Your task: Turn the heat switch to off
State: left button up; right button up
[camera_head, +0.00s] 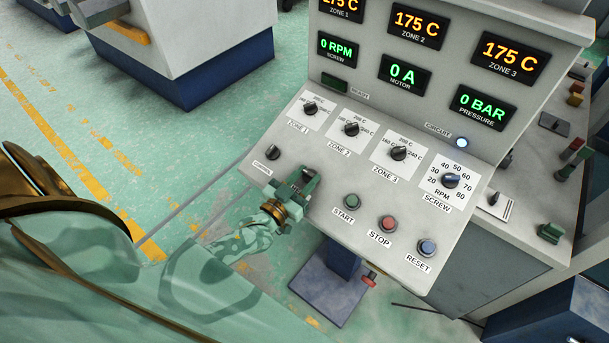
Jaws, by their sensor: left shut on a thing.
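A sloped grey control panel (330,218) stands in front of me. My left gripper (305,178) reaches in from the left and is shut on a small dark switch at the panel's left part, below the ZONE 1 dial. The gripper covers most of this switch and its label, so its setting cannot be read. By its place beside the CONTROL knob I take it as the heat switch. The dark CONTROL knob (272,153) is up and left of the gripper, apart from it. My right gripper is not in view.
Zone dials (352,129) and the screw RPM dial (451,181) sit above and right of the gripper. The START button (352,201), STOP button (387,223) and RESET button (427,247) line the lower edge. Displays read 175 C, 0 RPM, 0 A, 0 BAR. A blue lamp (462,142) is lit.

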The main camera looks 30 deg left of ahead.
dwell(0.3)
pick_arm(q)
jog(key=o, duration=1)
jog(key=s, duration=0.5)
jog(key=s+a+f, duration=0.1)
jog(key=s, duration=1)
jog(key=shift+s+a+f, duration=0.1)
jog(key=shift+a+f, duration=0.05)
jog(key=shift+f, duration=0.15)
